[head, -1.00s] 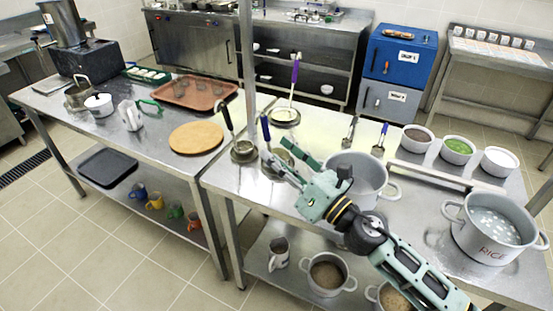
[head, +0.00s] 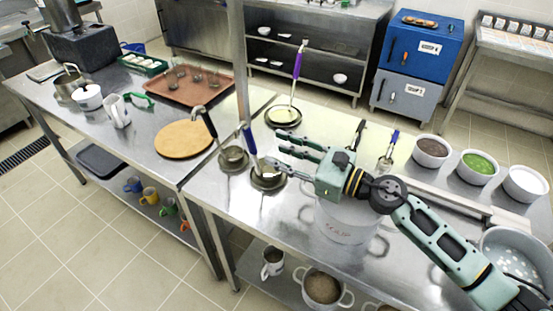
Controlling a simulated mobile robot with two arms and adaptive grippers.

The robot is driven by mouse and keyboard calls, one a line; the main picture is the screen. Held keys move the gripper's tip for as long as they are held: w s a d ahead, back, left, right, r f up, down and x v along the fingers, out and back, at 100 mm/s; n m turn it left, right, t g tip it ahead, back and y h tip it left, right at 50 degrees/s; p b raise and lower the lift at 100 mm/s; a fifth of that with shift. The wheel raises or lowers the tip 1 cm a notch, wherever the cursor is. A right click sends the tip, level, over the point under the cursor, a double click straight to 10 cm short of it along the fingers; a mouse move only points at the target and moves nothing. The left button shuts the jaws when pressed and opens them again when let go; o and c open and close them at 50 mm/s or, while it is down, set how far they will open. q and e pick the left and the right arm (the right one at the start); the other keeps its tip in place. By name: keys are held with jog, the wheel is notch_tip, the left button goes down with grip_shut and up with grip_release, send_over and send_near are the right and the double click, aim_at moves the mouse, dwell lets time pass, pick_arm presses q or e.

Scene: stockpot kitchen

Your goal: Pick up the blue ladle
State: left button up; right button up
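The blue ladle (head: 247,140) stands tilted on the near table, with its blue handle up and its bowl in a round metal holder (head: 268,186). My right gripper (head: 272,150) is just right of the blue handle, its fingers spread and pointing left towards it. The gripper looks empty, and a gap shows between its fingertips and the handle. Part of the ladle's lower end is hard to make out by the lower finger. My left gripper is not in view.
A black-handled ladle (head: 208,122) stands close on the left and a purple-handled ladle (head: 298,64) behind. A metal post (head: 238,60) rises beside the blue handle. The SOUP pot (head: 346,232) is below my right arm. Bowls (head: 431,150) line the right side.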

aim_at(255, 146)
jog(key=a, duration=0.1)
jog(key=w+a+p, duration=0.1)
jog(key=a, duration=0.1)
jog(key=w+a+p, duration=0.1)
jog(key=shift+a+r, duration=0.25)
jog(key=shift+r, duration=0.1)
jog(key=shift+f+p+x, duration=0.25)
jog(key=shift+p+x, duration=0.35)
jog(key=shift+x, duration=0.55)
jog(key=shift+w+a+f, duration=0.1)
jog(key=shift+w+a, duration=0.05)
jog(key=shift+w, duration=0.05)
jog(key=shift+a, duration=0.1)
jog(key=c, duration=0.6)
grip_shut()
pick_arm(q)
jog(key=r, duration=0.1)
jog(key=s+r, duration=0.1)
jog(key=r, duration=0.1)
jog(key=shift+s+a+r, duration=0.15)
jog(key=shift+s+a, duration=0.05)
